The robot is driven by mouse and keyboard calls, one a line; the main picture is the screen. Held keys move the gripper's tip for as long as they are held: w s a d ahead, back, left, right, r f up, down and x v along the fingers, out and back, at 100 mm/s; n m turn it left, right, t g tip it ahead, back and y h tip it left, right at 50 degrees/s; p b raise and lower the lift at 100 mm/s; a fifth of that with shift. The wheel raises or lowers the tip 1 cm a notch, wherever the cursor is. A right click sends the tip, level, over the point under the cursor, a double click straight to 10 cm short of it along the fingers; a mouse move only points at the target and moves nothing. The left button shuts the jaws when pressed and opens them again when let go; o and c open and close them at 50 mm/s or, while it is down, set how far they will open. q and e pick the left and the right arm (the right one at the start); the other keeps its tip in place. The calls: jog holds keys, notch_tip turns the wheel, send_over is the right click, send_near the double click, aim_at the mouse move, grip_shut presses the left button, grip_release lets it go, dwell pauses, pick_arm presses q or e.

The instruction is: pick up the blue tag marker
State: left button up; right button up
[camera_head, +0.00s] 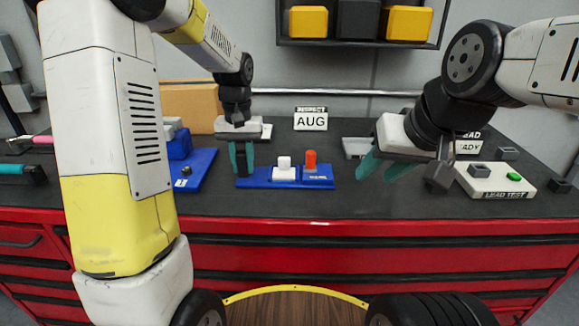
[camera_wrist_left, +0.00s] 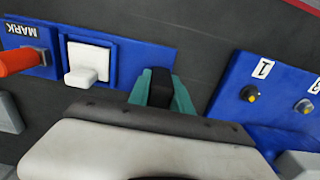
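My left gripper (camera_head: 242,160) points down at the left end of a blue holder (camera_head: 320,184) on the bench. In the left wrist view its teal fingers (camera_wrist_left: 160,90) stand apart with a dark block (camera_wrist_left: 160,84) between them. I cannot tell whether they press on it or whether it is the tag marker. No plainly blue marker shows. The holder carries a white block (camera_head: 284,170) and an upright orange-red cylinder (camera_head: 310,160), beside a partly legible label starting "MARK" (camera_wrist_left: 22,30). My right gripper (camera_head: 383,166) is open and empty above the bench, right of the holder.
A blue panel (camera_head: 195,170) with numbered knobs lies left of the holder; its knob (camera_wrist_left: 250,94) shows in the left wrist view. An "AUG" sign (camera_head: 311,120) stands behind. A white "LEAD TEST" box (camera_head: 495,183) stands right. The bench front edge is clear.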

pick_arm(q)
grip_shut()
jog(key=shift+r, duration=0.15)
dwell(1.1)
notch_tip(320, 180, up, 8)
jog(key=shift+r, duration=0.15)
jog(key=shift+f, duration=4.5)
pick_arm(e)
jog(key=shift+o, duration=0.7)
